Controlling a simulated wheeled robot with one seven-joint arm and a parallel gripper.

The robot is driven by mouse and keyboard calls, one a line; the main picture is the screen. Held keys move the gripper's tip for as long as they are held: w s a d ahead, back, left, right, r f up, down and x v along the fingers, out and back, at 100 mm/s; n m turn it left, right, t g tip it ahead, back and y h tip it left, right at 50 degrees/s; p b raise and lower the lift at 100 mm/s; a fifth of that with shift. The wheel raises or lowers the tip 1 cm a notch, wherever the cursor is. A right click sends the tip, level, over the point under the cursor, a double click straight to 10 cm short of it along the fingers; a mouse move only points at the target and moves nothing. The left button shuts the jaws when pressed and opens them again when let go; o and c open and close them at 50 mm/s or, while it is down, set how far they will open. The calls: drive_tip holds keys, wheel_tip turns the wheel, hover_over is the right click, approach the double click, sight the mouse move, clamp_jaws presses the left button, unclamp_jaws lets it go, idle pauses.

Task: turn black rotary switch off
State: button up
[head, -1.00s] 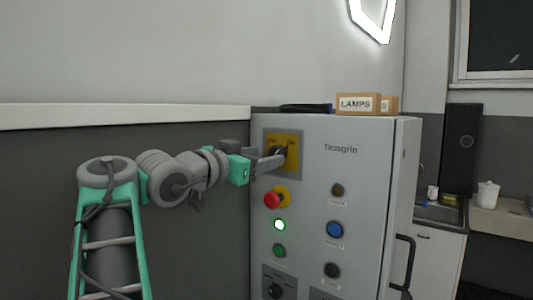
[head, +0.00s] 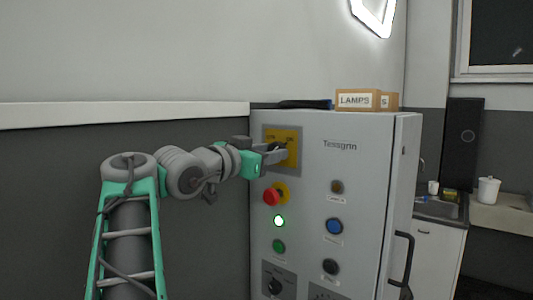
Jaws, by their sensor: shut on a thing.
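A black rotary switch (head: 276,147) sits on a yellow plate (head: 291,136) at the upper left of the grey control cabinet's front. My gripper (head: 277,155) is at this switch, with its fingers shut on the knob. The fingers and the teal hand cover much of the knob, so its exact angle cannot be told. A second black rotary knob (head: 274,286) sits low on the same front, on a grey plate, and my gripper is well above it.
The cabinet (head: 350,180) also carries a red mushroom button (head: 271,196) just below my gripper, a lit green lamp (head: 279,221), a green button (head: 278,246) and a blue button (head: 334,226). A door handle (head: 404,262) juts out at right. A LAMPS box (head: 357,100) stands on top.

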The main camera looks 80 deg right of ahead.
drive_tip(key=shift+w+d, duration=0.1)
drive_tip(key=shift+d, duration=0.05)
clamp_jaws()
drive_tip(key=shift+n, duration=0.3)
drive_tip(key=n+p, duration=0.2)
drive_tip(key=n, duration=0.1)
drive_tip(key=shift+r+n, duration=0.15)
drive_tip(key=shift+n, duration=0.15)
drive_tip(key=n+p, duration=0.2)
drive_tip(key=n, duration=0.2)
drive_tip(key=shift+p, duration=0.35)
drive_tip(key=n+p, duration=0.3)
drive_tip(key=n, duration=0.2)
drive_tip(key=shift+n+p, duration=1.8)
drive_tip(key=shift+n, duration=0.5)
